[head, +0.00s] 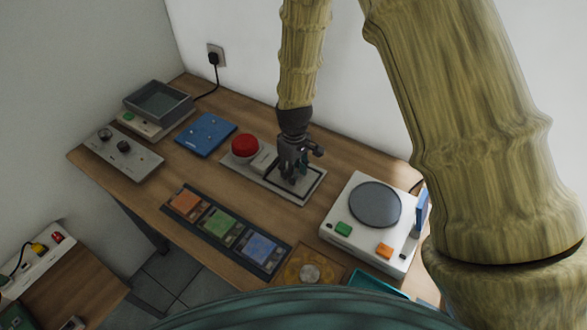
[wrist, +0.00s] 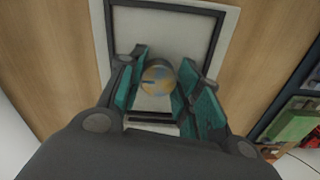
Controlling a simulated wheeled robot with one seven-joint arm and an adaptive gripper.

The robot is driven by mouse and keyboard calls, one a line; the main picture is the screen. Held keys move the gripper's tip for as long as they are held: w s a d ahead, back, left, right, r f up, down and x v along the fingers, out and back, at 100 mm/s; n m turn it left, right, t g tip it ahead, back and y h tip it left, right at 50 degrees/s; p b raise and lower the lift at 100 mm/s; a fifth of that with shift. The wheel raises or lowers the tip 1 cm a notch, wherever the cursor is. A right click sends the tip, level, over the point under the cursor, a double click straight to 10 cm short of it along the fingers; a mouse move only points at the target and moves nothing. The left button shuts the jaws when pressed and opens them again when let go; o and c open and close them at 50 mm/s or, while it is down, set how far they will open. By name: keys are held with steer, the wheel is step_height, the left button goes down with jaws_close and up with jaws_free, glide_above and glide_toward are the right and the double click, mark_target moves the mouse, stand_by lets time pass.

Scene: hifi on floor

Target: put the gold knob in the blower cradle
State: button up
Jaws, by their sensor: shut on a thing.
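The gold knob (wrist: 158,82) shows end-on in the wrist view as a small round golden and grey face between my fingers. My gripper (wrist: 160,92) is shut on it, with a teal pad on each side. In the head view my gripper (head: 290,176) points down over the right part of a grey panel, and the knob is hidden there. This part has a dark square frame around a pale surface (wrist: 195,38), which I take as the blower cradle (head: 312,190). I cannot tell whether the knob touches it.
A red dome button (head: 245,146) stands left of my gripper on the same panel. A white device with a round dark plate (head: 375,204) stands to the right. A blue plate (head: 206,134) lies behind left, and a dark tray with coloured tiles (head: 224,228) in front.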

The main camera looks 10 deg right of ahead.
steer(key=shift+f, duration=0.15)
steer(key=o, duration=0.9)
step_height(320, 180, up, 12)
steer(key=b, duration=0.3)
steer(key=shift+r, duration=0.2)
